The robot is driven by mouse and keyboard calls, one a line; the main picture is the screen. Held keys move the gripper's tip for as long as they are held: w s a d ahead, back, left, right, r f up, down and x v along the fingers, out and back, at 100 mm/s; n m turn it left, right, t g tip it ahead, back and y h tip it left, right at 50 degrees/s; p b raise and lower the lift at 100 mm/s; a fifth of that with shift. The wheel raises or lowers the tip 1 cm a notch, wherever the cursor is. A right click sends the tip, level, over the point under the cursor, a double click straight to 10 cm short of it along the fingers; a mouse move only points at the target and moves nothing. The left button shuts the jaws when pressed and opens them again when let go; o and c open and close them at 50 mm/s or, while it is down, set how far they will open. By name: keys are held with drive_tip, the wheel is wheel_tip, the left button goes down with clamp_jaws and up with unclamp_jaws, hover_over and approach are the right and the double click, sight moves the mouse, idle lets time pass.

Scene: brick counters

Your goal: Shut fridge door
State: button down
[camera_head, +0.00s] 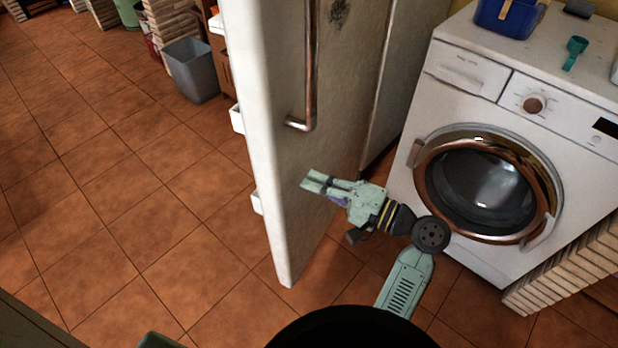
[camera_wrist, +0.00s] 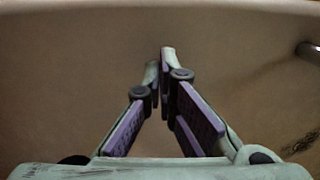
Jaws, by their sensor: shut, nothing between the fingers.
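The fridge door (camera_head: 275,130) is a tall cream panel standing open, its edge turned toward me and its outer face to the right. A copper-coloured handle (camera_head: 311,70) runs down that face. My gripper (camera_head: 304,182) is in front of the outer face, below the handle's lower end. The fingers are shut with nothing between them. In the wrist view the fingertips (camera_wrist: 163,58) point at the door face (camera_wrist: 80,70), which fills the picture; I cannot tell whether they touch it. Part of the handle (camera_wrist: 308,50) shows at the right edge there.
A white washing machine (camera_head: 460,90) with a round door stands to the right. A blue container (camera_head: 507,17) and a teal scoop (camera_head: 575,52) are on its top. A grey bin (camera_head: 192,72) stands behind the door at left. Tiled floor (camera_head: 130,200) at left is clear.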

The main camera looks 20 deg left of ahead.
drive_tip(key=shift+w+a, duration=0.15)
drive_tip(key=shift+a, duration=0.7)
drive_tip(key=shift+a, duration=0.1)
